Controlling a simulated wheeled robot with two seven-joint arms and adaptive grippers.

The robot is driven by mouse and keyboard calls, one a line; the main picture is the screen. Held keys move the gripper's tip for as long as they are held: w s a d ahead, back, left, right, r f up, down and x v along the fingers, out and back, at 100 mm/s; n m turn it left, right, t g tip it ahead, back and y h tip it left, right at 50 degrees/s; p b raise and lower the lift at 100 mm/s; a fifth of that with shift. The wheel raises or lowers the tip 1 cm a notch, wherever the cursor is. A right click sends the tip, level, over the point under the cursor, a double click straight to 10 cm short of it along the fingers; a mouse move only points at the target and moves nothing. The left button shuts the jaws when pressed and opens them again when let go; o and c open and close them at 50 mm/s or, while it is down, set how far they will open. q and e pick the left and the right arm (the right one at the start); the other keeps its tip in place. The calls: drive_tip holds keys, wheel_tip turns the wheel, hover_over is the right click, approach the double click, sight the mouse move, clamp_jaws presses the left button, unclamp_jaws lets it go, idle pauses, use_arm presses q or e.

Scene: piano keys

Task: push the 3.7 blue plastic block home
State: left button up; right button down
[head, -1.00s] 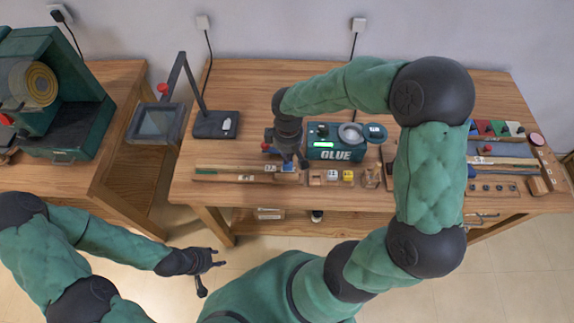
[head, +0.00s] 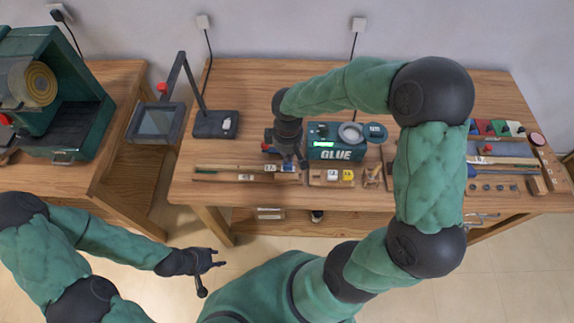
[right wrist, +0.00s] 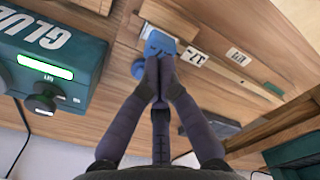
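The blue block (right wrist: 160,43) is in the right wrist view, just beyond my right fingertips and beside a white label with dark characters. The fingertips seem to touch its near edge; I cannot tell how deep it sits. My right gripper (right wrist: 158,72) has its fingers together, with nothing visible between them. My left gripper (head: 211,272) is empty, fingers apart, off the bench's front edge.
The teal glue machine (head: 335,142) stands right beside my right gripper. Wooden strips (head: 235,172) lie along the front to the left; small labelled pieces (head: 333,175) sit to the right. A lamp-like stand (head: 215,125) is at the bench's left.

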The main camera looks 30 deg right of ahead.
drive_tip(key=shift+f+b, duration=0.9)
drive_tip(key=shift+f, duration=0.4)
idle(0.6)
drive_tip(key=shift+r, duration=0.1)
idle(0.6)
drive_tip(key=shift+r+p, duration=2.95)
drive_tip(key=shift+r, duration=0.55)
drive_tip(key=shift+f, duration=0.1)
